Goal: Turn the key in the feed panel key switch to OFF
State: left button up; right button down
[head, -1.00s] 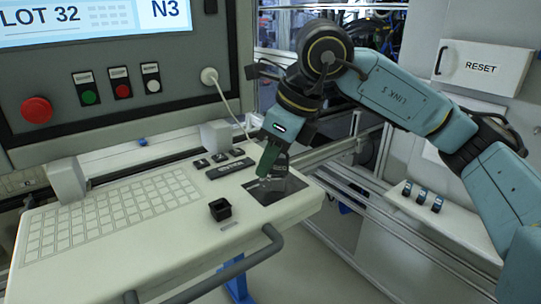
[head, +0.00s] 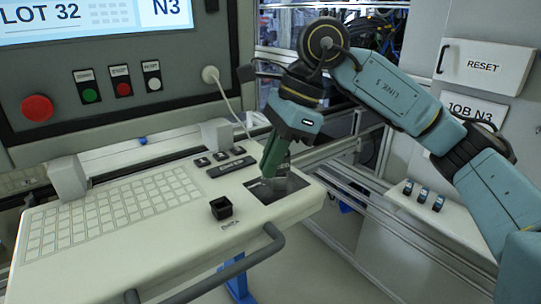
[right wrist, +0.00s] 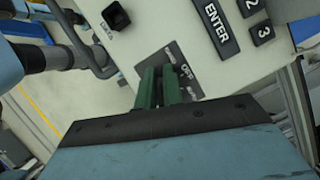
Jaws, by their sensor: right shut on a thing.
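The feed panel key switch has a dark square plate (head: 292,184) at the right end of the light keyboard console. In the right wrist view the plate (right wrist: 187,73) carries small white lettering, part of which seems to read OFF. My right gripper (head: 268,174) comes down onto this plate from above. Its green fingers (right wrist: 160,88) are shut at the middle of the plate, around the key. The key is hidden between the fingers, so its angle cannot be read. My left gripper is not in view.
A small black square socket (head: 221,208) stands left of the plate. A keyboard (head: 110,212) and several dark keys (head: 231,168) lie further left. A dark handle bar (head: 255,257) runs along the front edge. A red button (head: 37,109) sits on the panel behind.

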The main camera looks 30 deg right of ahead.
jog(key=n, duration=0.1)
jog(key=n+g, duration=0.1)
jog(key=shift+s+n, duration=0.25)
jog(key=shift+n, duration=0.15)
jog(key=c, duration=1.5)
grip_release()
jog(key=shift+o, duration=0.7)
jog(key=o, duration=0.4)
jog(key=shift+r, duration=0.15)
jog(key=shift+r+p, duration=2.7)
jog(key=shift+r, duration=0.7)
jog(key=shift+f, duration=0.1)
